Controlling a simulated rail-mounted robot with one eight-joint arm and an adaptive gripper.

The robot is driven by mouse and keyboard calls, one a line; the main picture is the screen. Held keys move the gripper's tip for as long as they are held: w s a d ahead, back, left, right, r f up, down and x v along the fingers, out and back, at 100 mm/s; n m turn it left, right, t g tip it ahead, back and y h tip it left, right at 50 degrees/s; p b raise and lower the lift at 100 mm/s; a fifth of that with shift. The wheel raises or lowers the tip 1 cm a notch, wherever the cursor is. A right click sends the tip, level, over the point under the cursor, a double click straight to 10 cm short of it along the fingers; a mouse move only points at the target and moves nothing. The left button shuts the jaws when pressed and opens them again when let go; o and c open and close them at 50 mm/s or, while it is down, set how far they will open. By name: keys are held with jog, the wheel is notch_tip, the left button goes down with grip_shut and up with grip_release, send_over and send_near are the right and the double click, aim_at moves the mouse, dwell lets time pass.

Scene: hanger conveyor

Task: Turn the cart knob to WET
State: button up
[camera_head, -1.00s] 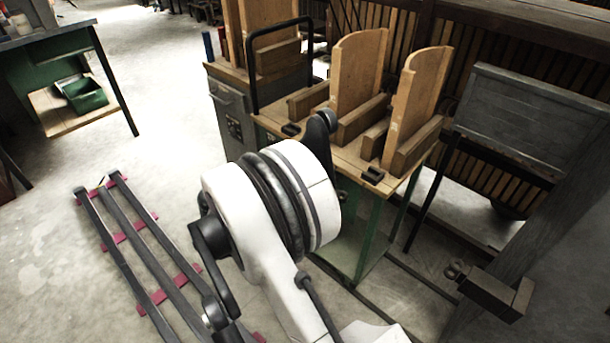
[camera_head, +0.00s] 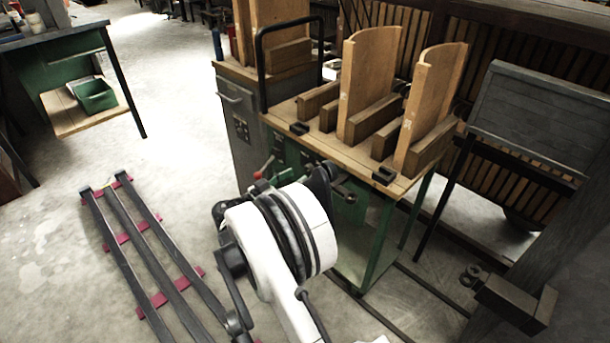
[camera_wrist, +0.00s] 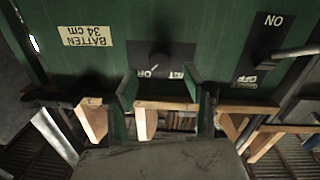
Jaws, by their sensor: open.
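In the wrist view, which looks upside down, the dark round cart knob (camera_wrist: 160,55) sits on a black plate on the green cart panel (camera_wrist: 105,68). Part of a white label shows below the knob; the fingers cover some of it and the word is only partly readable. My gripper (camera_wrist: 161,84) is open, with one finger to each side below the knob in the picture and nothing between them. I cannot tell how far the tips are from the panel. In the head view, the cart (camera_head: 292,112) stands beyond my arm, which hides the knob.
A metal lever (camera_wrist: 296,52) with an ON/OFF plate (camera_wrist: 262,42) is right of the knob. A BATTEN 34 cm label (camera_wrist: 85,36) is left. Wooden boards (camera_head: 369,85) stand on the cart. Dark rails (camera_head: 150,250) lie on the floor, left.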

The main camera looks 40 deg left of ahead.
aim_at(307, 171)
jog(key=shift+w+d+b, duration=0.25)
jog(key=shift+w+b, duration=0.05)
jog(key=shift+w, duration=0.9)
jog(key=shift+w+d+b, duration=0.2)
jog(key=shift+w+b, duration=0.05)
jog(key=shift+w, duration=0.95)
jog(key=c, duration=1.1)
